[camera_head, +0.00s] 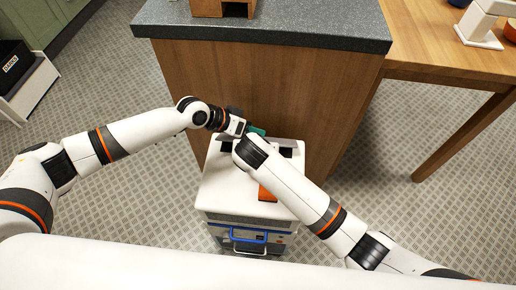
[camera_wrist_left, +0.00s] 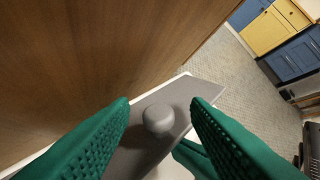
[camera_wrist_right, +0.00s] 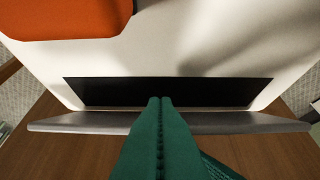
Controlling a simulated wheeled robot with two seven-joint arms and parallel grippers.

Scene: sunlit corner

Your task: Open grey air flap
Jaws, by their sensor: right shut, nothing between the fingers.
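The grey air flap (camera_wrist_right: 255,124) shows nearly edge-on in the right wrist view, standing up beside a dark slot (camera_wrist_right: 225,90) in the white appliance. In the left wrist view the flap (camera_wrist_left: 205,90) is a grey plate with a round grey knob (camera_wrist_left: 158,119). My left gripper (camera_wrist_left: 160,102) is open, with the knob in view between its green fingers; contact cannot be told. My right gripper (camera_wrist_right: 160,99) is shut and empty, its fingertips over the slot by the flap. In the head view the arms mostly hide the flap.
The white appliance (camera_head: 222,188) has an orange part (camera_head: 267,194) on top and a blue handle (camera_head: 248,235) in front. A wooden cabinet (camera_head: 290,95) stands close behind it. A wooden table (camera_head: 440,55) is at right. Patterned floor is free on both sides.

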